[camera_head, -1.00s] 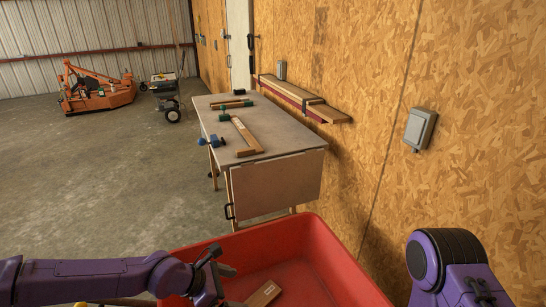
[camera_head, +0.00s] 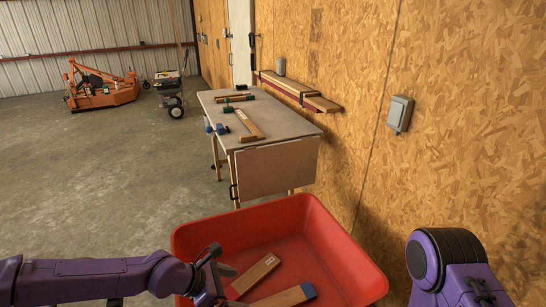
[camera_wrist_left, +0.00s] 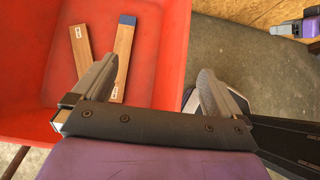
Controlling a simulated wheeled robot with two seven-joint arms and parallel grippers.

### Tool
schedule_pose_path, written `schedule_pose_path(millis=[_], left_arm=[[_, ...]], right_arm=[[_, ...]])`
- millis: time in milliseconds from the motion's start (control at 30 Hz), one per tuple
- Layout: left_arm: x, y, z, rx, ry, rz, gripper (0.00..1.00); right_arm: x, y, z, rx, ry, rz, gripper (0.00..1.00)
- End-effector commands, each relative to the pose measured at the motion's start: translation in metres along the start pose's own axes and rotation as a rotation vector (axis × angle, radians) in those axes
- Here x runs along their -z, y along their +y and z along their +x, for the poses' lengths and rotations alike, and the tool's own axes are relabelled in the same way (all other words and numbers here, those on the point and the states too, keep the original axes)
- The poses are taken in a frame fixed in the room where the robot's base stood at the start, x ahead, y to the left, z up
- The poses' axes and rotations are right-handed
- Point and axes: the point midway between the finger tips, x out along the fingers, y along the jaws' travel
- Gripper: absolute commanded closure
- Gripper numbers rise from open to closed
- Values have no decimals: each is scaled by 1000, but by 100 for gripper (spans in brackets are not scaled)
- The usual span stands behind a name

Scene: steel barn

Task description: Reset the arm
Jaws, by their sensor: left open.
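My left arm comes in from the lower left in the head view. Inside the bin lie a plain wooden piece (camera_head: 253,276) with a white label and a wooden piece with a blue end (camera_head: 288,297). Both also show in the left wrist view, beyond the fingers.
A workbench (camera_head: 275,125) with clamps and wood pieces stands behind the bin, along the chipboard wall (camera_head: 460,130). A narrow shelf (camera_head: 300,90) juts from the wall. Orange machinery (camera_head: 100,88) stands far left. The concrete floor (camera_head: 100,180) at left is open.

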Motion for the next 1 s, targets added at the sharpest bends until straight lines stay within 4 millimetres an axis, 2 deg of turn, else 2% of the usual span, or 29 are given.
schedule_pose_path(millis=[333,467,567,667,767,900,1000], left_arm=[[44,-43,24,88,160,96,0],[72,-67,32,137,257,161,0],[101,-90,38,183,356,230,0],[140,-116,38,236,479,326,0],[189,-144,30,295,637,467,0],[267,-171,-4,363,884,769,0],[301,-174,-31,376,991,984,0]], right_arm=[[0,0,0,0,1,0,57],[0,0,0,0,0,0,57],[0,0,0,0,0,0,57],[0,0,0,0,0,0,57],[0,0,0,0,0,0,57],[0,0,0,0,0,0,57],[0,0,0,0,0,0,57]])
